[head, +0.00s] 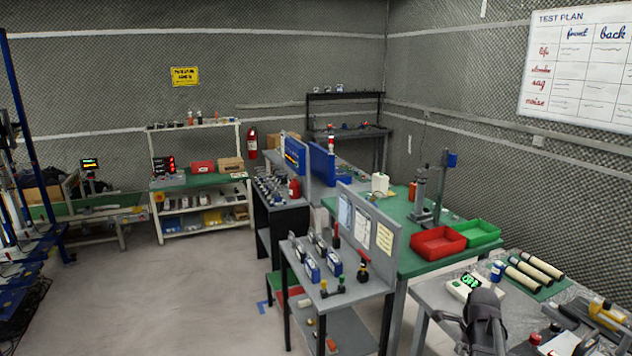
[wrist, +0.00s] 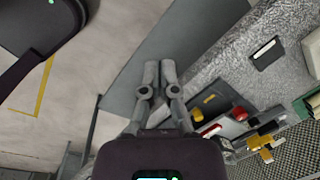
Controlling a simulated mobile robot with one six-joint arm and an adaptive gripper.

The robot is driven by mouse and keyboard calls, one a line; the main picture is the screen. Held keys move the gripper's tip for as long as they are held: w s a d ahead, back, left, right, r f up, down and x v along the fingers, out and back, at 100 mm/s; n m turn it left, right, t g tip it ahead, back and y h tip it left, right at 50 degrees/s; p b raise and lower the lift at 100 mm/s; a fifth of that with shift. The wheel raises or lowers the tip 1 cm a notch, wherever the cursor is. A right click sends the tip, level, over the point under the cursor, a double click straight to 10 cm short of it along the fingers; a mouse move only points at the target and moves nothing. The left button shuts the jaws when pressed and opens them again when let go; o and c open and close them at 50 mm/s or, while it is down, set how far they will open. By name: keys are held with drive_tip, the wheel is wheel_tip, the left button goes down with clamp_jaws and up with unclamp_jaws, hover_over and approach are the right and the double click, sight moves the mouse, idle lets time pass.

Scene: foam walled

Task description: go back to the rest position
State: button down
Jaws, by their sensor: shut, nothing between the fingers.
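My gripper (wrist: 160,72) shows in the wrist view with its two grey fingers close together, shut and empty. It points out over a plain grey surface beside a speckled grey worktop (wrist: 225,70). No object touches the fingertips in that view. In the head view a dark part of my arm stands at the lower right, in front of the near worktop (head: 428,298). The fingertips cannot be made out clearly there.
Near my arm are a white meter with a green display (head: 463,287), several pale rolls (head: 540,268) and yellow tools (head: 606,312). Red (head: 437,243) and green (head: 476,233) bins stand on the green bench behind. The floor (head: 190,290) at left is open.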

drive_tip(key=s+a+n, duration=0.4)
drive_tip(key=a+n, duration=0.7)
drive_tip(key=a, duration=0.1)
drive_tip(key=s+a+n+g, duration=0.1)
drive_tip(key=s+a+n, duration=0.4)
drive_tip(key=a+n, duration=0.7)
drive_tip(key=shift+g, duration=0.3)
drive_tip(key=shift+w+a+f, duration=0.1)
drive_tip(key=shift+a, duration=0.05)
